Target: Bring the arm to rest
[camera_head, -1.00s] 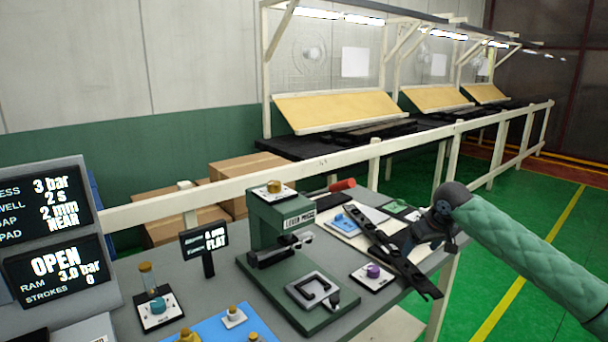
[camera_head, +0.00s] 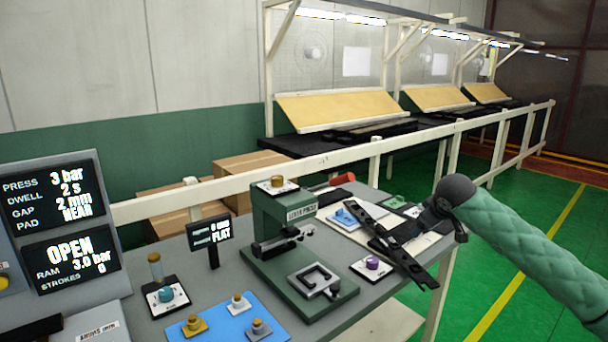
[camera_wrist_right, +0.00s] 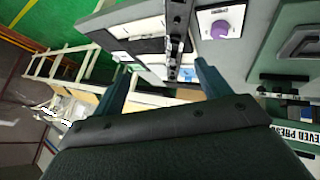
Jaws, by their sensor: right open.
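My right arm, in a green padded sleeve, enters the head view from the right. Its dark gripper (camera_head: 392,241) is over the right part of the grey table, near the lever press and a purple knob (camera_head: 372,263) on a white plate. In the right wrist view the two fingers (camera_wrist_right: 163,68) stand wide apart. A long dark bar (camera_wrist_right: 178,35) shows between their directions; I cannot tell whether it is held or part of the gripper, but the fingers do not close on it. The purple knob (camera_wrist_right: 220,28) lies right of the fingers. My left gripper is not seen.
The green lever press (camera_head: 283,225) stands left of the gripper. A red-handled tool (camera_head: 341,181) and white cards lie behind. A blue mat (camera_head: 215,325) with several knobs is at the front. Display panels (camera_head: 60,215) stand left. A white rail (camera_head: 330,160) runs behind.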

